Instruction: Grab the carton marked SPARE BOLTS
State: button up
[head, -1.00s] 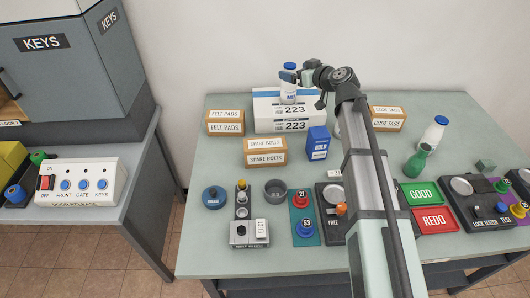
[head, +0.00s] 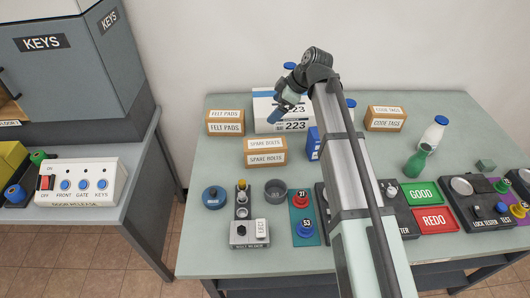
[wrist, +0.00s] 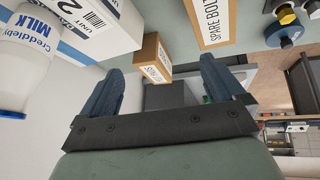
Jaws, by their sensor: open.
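The SPARE BOLTS carton (head: 265,159) is a brown box with white labels on its top and front, standing on the table left of centre. It also shows in the wrist view (wrist: 208,22), at the top and cut off by the edge. My gripper (head: 275,114) is above and behind the carton in the head view, in front of the white 223 box. In the wrist view my gripper (wrist: 163,66) has its two blue fingers spread apart with nothing held between them. The SPARE BOLTS carton is apart from the fingers.
The similar FELT PADS carton (head: 225,128) stands behind left, and the CODE TAGS carton (head: 385,124) behind right. The 223 box (head: 262,117) and a blue box (head: 313,145) are close by. A milk bottle (wrist: 30,55) is near in the wrist view.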

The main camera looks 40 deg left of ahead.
aim_at(271, 142)
jog(key=d+n+h, duration=0.1)
jog(key=s+d+f+g+h, duration=0.1)
jog(key=d, duration=0.1)
jog(key=s+d+n, duration=0.1)
jog(key=shift+s+d+f+n+h, duration=0.2)
jog(key=shift+d+n+h, duration=0.1)
jog(key=shift+d+h, duration=0.1)
jog(key=shift+s+d+g, duration=0.1)
jog(key=shift+g, duration=0.2)
jog(key=shift+n, duration=0.3)
jog(key=x, duration=0.8)
jog(key=shift+s+f, duration=0.1)
jog(key=shift+f, duration=0.25)
jog(key=shift+s+x, duration=0.1)
jog(key=shift+x, duration=1.2)
jog(key=shift+s+x, duration=0.15)
jog(key=shift+x, duration=1.15)
jog(key=shift+r, duration=0.1)
jog(key=shift+c, duration=0.4)
jog(key=c, duration=1.4)
